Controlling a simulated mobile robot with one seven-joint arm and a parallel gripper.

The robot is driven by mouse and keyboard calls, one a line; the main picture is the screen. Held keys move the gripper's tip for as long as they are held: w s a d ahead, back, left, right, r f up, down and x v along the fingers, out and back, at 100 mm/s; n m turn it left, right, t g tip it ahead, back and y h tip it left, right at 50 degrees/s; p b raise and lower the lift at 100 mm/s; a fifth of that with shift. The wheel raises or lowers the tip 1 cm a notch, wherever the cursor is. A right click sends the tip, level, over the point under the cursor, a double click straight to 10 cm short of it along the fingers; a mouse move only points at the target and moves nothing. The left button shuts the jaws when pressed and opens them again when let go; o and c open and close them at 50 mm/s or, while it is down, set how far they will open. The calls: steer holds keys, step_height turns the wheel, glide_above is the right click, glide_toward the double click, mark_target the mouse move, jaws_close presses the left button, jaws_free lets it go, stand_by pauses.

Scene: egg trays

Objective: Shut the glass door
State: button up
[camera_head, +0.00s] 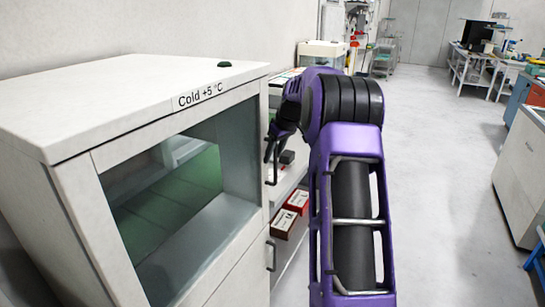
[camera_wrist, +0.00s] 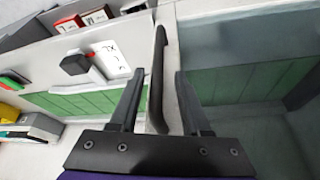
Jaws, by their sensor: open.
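The glass door (camera_head: 165,195) is the upper front of a white cabinet marked "Cold +5 °C", with a light frame around a dark pane. It looks about flush with the front; I cannot tell whether a small gap remains. In the wrist view, its pane (camera_wrist: 245,65) fills the right side. My gripper (camera_head: 270,152) is at the door's right edge, by its dark upright handle. In the wrist view, my open gripper (camera_wrist: 155,90) has one finger on each side of the handle (camera_wrist: 158,75), with gaps visible. The handle's far end is partly hidden in the head view.
A lower handle (camera_head: 271,255) sits below on the cabinet front. Red-and-white boxes (camera_head: 291,214) and a black block (camera_wrist: 75,64) lie just right of the cabinet. The floor (camera_head: 440,190) right of my arm is clear; a white cabinet (camera_head: 522,165) stands at the far right.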

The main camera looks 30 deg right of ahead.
steer(key=p+v, duration=0.1)
steer(key=v, duration=1.5)
steer(key=shift+s, duration=0.15)
